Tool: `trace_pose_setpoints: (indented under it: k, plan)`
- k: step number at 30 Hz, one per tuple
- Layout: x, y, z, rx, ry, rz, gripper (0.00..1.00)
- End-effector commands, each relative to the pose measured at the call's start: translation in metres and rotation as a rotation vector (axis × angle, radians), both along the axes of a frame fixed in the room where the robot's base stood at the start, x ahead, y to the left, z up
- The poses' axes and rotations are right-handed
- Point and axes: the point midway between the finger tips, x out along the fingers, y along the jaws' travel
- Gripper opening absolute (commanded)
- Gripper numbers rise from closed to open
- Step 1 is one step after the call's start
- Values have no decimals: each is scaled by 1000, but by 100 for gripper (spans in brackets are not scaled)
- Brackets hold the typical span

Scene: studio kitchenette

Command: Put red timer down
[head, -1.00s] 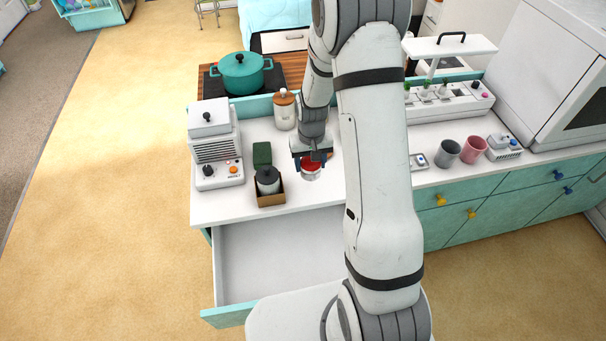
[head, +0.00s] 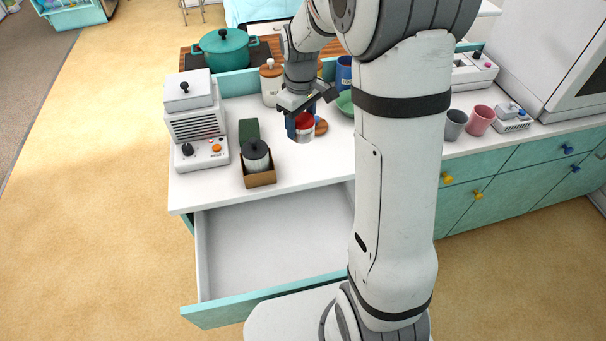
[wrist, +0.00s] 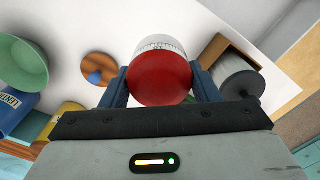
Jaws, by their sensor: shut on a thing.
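The red timer (head: 304,126) has a red domed top and a white base with scale marks. It is at the middle of the white counter (head: 215,180), right of the small brown box. My gripper (head: 301,124) is shut on it, with a blue finger on each side. In the wrist view the red timer (wrist: 161,78) sits between the two fingers (wrist: 160,88), its white marked rim facing away. Whether its base touches the counter I cannot tell.
A brown box (head: 261,180) holding a dark-lidded jar (head: 257,158) stands close on the left. A round wooden piece (head: 321,127) and a green bowl (head: 345,102) are on the right. An empty open drawer (head: 270,240) juts out below the counter.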

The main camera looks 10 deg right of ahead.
Motion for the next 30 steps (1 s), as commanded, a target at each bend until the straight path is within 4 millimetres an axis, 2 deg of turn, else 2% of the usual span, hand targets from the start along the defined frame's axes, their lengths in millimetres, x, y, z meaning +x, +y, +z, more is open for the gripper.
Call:
trace_pose_setpoints:
  k: [5, 15, 20, 26, 30]
  plan:
    - [-3, 1, 1, 0, 0, 78, 28]
    - [-4, 1, -50, 0, 4, 88, 28]
    - [-4, 1, -61, 0, 2, 88, 28]
    - [-4, 1, -89, 0, 4, 87, 28]
    - [-4, 1, -93, -1, -1, 87, 28]
